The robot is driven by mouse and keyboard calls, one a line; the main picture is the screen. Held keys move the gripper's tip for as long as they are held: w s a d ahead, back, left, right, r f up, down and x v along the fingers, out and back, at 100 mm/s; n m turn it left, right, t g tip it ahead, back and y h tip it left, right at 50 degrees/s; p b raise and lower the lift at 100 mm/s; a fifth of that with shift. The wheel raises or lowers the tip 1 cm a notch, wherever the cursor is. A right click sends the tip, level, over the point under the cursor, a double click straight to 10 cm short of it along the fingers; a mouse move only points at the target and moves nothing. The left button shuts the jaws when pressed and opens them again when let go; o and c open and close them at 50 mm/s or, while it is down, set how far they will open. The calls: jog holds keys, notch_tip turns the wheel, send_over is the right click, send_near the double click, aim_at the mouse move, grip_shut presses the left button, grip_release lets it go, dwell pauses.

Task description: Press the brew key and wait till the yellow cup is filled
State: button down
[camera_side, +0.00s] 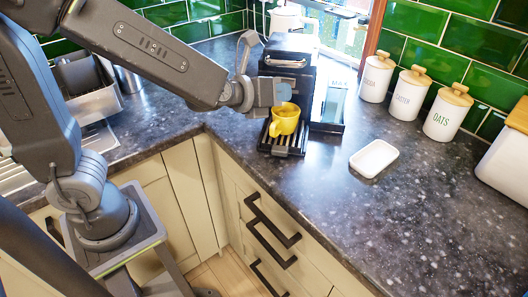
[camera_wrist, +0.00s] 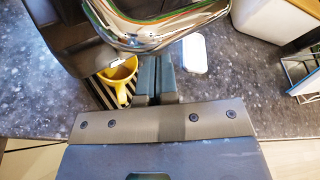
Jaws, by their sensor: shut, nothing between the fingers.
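The yellow cup (camera_side: 285,120) stands on the slatted drip tray (camera_side: 281,148) of the dark coffee machine (camera_side: 291,58). The cup also shows in the wrist view (camera_wrist: 117,73), left of my fingers, with its opening partly visible; I cannot tell how full it is. My gripper (camera_side: 283,92) is at the machine's front, just above the cup in the side view. In the wrist view my gripper (camera_wrist: 157,68) has its two fingers together, empty, pointing towards the machine front. I cannot make out the brew key, nor whether my fingertips touch it.
A white dish (camera_side: 373,158) lies on the dark worktop to the right. A clear-fronted tank (camera_side: 335,103) stands at the machine's right side. Several lidded canisters (camera_side: 447,112) line the tiled wall. A dish rack (camera_side: 95,100) is at left. The right foreground worktop is clear.

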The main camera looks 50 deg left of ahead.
jog(key=shift+w+a, duration=0.25)
jog(key=shift+w, duration=0.05)
dwell(0.5)
jog(key=shift+s+d, duration=0.6)
jog(key=shift+s, duration=0.1)
jog(key=shift+s+d, duration=0.95)
jog(key=shift+s, duration=0.2)
jog(key=shift+s+d, duration=0.95)
jog(key=shift+s, duration=0.2)
